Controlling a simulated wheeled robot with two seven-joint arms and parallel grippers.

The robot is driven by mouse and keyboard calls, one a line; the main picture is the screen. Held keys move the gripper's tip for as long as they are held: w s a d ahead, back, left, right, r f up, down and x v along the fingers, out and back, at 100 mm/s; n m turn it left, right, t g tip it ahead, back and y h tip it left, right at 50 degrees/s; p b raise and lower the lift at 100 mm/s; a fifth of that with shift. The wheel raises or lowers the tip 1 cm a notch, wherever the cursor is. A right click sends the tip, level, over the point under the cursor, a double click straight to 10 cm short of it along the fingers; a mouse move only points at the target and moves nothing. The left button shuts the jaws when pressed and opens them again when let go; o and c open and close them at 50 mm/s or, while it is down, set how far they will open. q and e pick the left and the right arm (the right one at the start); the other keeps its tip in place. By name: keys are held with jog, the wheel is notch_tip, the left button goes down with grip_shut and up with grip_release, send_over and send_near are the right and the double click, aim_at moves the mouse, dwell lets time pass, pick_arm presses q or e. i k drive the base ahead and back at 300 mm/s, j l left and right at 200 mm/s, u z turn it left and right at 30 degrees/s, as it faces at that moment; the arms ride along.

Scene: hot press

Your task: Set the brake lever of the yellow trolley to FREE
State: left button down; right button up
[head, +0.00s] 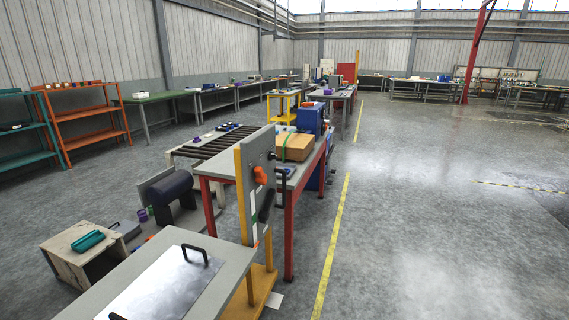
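A yellow trolley (283,106) with shelf-like levels stands in the middle distance, left of the long row of tables. It is small in the view, and I cannot make out its brake lever or any FREE mark. Nearer, a grey upright panel (257,165) stands on yellow posts with a yellow base (254,289). It carries an orange knob (260,175) and a dark lever-like handle (266,207); I cannot read any label there. Neither of my grippers is in view.
A grey table (226,262) with a black-handled metal plate (160,287) fills the near left. A red-legged table (289,232) bears a cardboard box (295,147). A roller conveyor (217,142) stands beside it. Right of the yellow floor line (331,245), the floor is largely clear.

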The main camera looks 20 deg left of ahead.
aim_at(261, 177)
jog(key=i, duration=1.2)
jog(key=z, duration=0.1)
